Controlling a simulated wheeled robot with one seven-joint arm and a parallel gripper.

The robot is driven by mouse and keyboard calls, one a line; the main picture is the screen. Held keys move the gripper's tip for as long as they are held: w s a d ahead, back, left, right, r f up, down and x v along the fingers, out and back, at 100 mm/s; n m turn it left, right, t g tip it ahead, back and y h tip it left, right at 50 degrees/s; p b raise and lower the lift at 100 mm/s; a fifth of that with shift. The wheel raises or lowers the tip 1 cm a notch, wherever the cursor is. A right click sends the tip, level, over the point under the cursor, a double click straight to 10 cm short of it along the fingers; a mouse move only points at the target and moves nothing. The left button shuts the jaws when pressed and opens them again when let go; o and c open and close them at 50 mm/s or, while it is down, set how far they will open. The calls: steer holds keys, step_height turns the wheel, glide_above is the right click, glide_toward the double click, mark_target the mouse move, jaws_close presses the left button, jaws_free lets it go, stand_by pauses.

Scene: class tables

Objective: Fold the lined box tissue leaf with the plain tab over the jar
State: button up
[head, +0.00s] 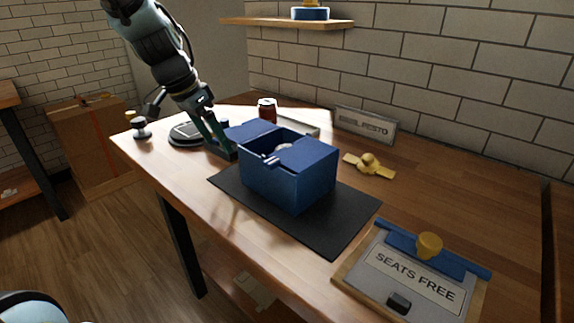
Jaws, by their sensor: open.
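A blue lined box (288,184) stands on a black mat in the head view, its top partly open. Another blue flap (248,130) sticks out at the far left side. A pale rounded thing, perhaps the jar (284,147), shows partly inside the opening; the rest is hidden. My gripper (228,151) is open, just left of the box, near the flap; contact cannot be told.
The black mat (335,229) lies on the wooden table (440,190). A dark round object (186,133) and a red can (267,110) are behind. A yellow object (369,164) and a sign board (412,277) are to the right. The table's front edge is close by.

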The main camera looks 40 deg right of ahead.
steer(key=shift+f+b, duration=0.5)
steer(key=shift+f, duration=0.1)
stand_by(0.4)
steer(key=shift+c, duration=0.2)
stand_by(0.6)
jaws_close()
steer(key=shift+r+t+b, duration=0.3)
steer(key=shift+t, duration=0.1)
steer(key=shift+r+t, duration=0.2)
steer(key=shift+t, duration=0.3)
steer(key=shift+s+r+m+t, duration=0.1)
steer(key=shift+r+m+t, duration=0.2)
steer(key=shift+t, duration=0.2)
steer(key=shift+r+t, duration=0.2)
steer(key=shift+t, duration=0.1)
